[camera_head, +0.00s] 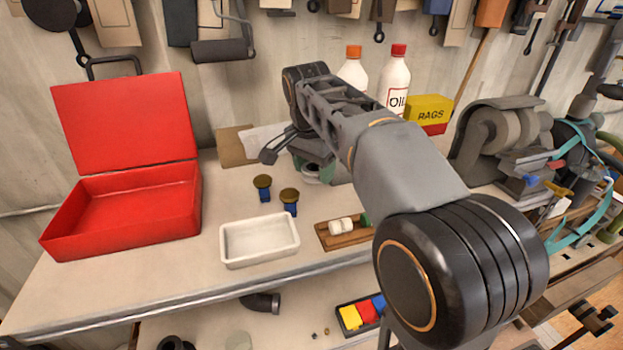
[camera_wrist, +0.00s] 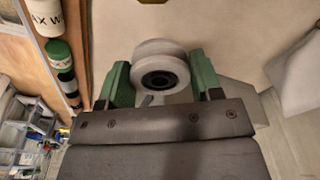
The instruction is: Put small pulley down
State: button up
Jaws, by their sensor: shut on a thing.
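The small pulley (camera_wrist: 160,62), a white wheel with a dark hub, sits between the two green fingers of my gripper (camera_wrist: 161,82) in the wrist view. The fingers are closed on its sides. A pale surface lies behind it; I cannot tell whether the pulley touches it. In the head view my arm reaches over the workbench (camera_head: 190,270), and its upper links hide much of the gripper and pulley.
An open red toolbox (camera_head: 120,215) stands at the left. A white tray (camera_head: 260,262) and a wooden holder (camera_head: 330,240) with small items lie near the front edge. Two brown-topped knobs (camera_head: 263,182) (camera_head: 289,196) stand behind. Bottles (camera_head: 394,82) and a bench grinder (camera_head: 500,135) are beyond.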

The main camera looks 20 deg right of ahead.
jog(key=s+r+b, duration=0.2)
jog(key=s+r, duration=0.5)
jog(key=s, duration=0.4)
jog(key=shift+s+a, duration=0.25)
jog(key=shift+a, duration=0.05)
